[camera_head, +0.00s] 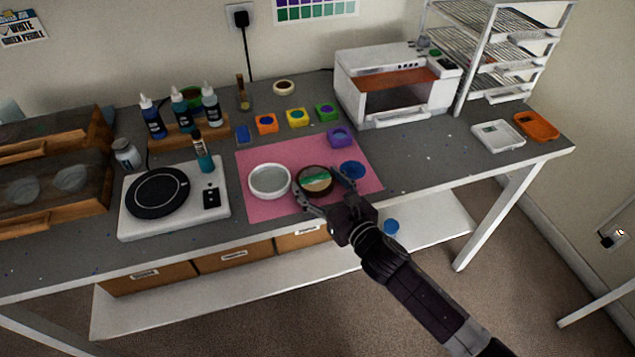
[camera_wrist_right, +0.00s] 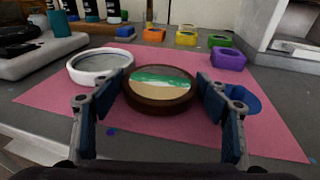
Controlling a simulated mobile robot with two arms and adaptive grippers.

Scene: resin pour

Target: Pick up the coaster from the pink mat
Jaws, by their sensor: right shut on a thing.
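The coaster (camera_head: 315,180) is a round disc with a dark brown rim and a green, white and sand-coloured beach picture on top. It is at the pink mat (camera_head: 262,208), near its front middle. In the right wrist view the coaster (camera_wrist_right: 160,88) sits between the two fingers of my right gripper (camera_wrist_right: 163,98). My right gripper (camera_head: 321,185) is shut on the coaster from the front, one finger on each side. I cannot tell whether the coaster is resting on the mat or slightly raised. My left gripper is not in view.
A white round dish (camera_head: 269,181) stands close left of the coaster, a blue cup (camera_head: 352,170) close right. A purple container (camera_head: 339,137) stands behind. A white device with a black disc (camera_head: 158,193) is left; a white oven (camera_head: 395,82) stands at the back right.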

